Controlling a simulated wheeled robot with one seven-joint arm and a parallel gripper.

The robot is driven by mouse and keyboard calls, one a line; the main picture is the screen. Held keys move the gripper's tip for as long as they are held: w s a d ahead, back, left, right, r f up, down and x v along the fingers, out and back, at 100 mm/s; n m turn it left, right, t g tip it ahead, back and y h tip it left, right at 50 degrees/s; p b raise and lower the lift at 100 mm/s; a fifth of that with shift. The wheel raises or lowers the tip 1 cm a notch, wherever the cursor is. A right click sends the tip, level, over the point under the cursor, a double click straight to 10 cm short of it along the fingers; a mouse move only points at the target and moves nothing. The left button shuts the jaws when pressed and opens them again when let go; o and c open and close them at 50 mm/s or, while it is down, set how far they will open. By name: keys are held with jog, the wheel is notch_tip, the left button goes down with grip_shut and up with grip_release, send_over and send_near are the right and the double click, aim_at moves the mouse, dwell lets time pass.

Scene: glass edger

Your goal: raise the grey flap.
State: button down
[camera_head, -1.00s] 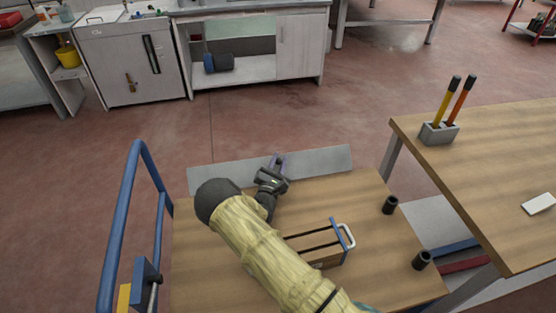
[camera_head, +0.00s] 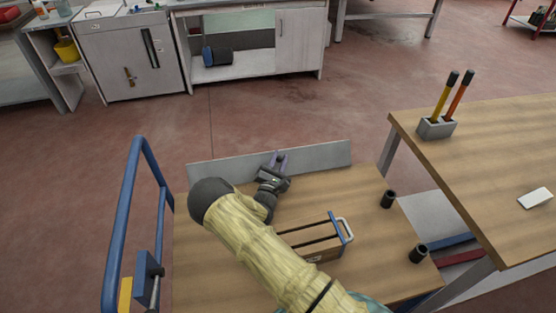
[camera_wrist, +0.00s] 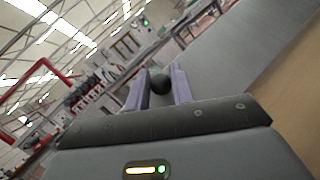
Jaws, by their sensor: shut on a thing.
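The grey flap (camera_head: 320,155) is a long plate along the far edge of the wooden cart top (camera_head: 345,192). It stands tilted up from the wood, facing me. In the wrist view the flap (camera_wrist: 245,45) slants across the upper right. My gripper (camera_head: 277,157) is at the middle of the flap. In the wrist view its two pale purple fingers are on either side of a dark round knob (camera_wrist: 160,84), and the gripper is shut on it. The fingers partly hide the knob, and my arm and hand hide part of the flap's lower edge.
A blue-railed cart handle (camera_head: 127,215) stands at the left. A wooden table (camera_head: 490,165) is at the right. Open floor lies beyond the flap.

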jog(key=c, duration=1.3)
grip_release()
jog(key=shift+s+d+f, duration=0.15)
jog(key=shift+d+f, duration=0.15)
jog(key=shift+f, duration=0.1)
jog(key=shift+r, duration=0.15)
jog(key=shift+a, duration=0.15)
jog(key=shift+r, duration=0.55)
notch_tip(320, 180, up, 9)
jog(key=shift+f, duration=0.1)
